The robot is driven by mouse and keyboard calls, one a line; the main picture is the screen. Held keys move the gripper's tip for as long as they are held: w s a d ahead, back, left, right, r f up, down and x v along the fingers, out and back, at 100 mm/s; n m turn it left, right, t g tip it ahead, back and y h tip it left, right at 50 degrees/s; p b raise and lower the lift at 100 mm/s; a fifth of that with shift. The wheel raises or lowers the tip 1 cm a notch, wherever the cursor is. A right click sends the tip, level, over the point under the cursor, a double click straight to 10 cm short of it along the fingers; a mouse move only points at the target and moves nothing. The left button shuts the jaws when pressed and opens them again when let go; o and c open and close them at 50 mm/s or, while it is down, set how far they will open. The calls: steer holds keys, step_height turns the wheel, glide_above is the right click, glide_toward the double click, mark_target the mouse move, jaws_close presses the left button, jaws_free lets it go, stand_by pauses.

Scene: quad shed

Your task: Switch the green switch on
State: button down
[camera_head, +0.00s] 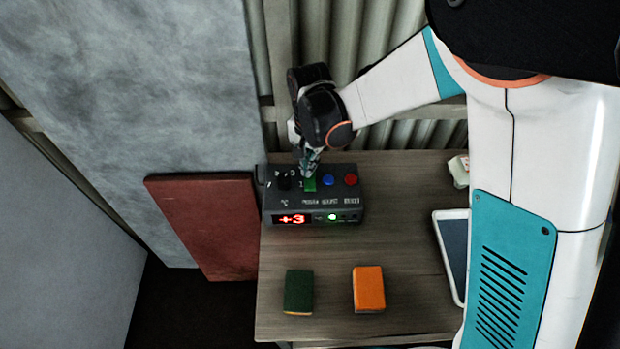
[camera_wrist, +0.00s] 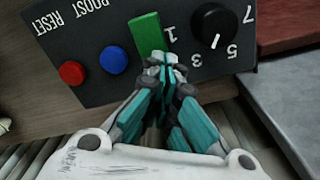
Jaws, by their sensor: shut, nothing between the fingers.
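The green switch (camera_head: 310,185) is on top of a dark control box (camera_head: 340,205) on the wooden table. It also shows in the wrist view (camera_wrist: 146,33) as a green rocker between a black knob and a blue button. My gripper (camera_head: 309,170) points down at the switch. In the wrist view my shut fingertips (camera_wrist: 160,62) are at the near end of the green switch and cover part of it. I cannot tell whether they touch it. The fingers hold nothing.
The box has a black knob (camera_wrist: 215,27), a blue button (camera_wrist: 114,60), a red button (camera_wrist: 72,72) and a display reading +3. A green block (camera_head: 298,291), an orange block (camera_head: 367,289) and a tablet-like object (camera_head: 453,250) lie on the table. A red panel (camera_head: 210,225) stands left.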

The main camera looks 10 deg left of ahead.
steer(key=shift+r+p, duration=2.15)
steer(key=shift+r, duration=1.35)
steer(key=shift+w, duration=0.1)
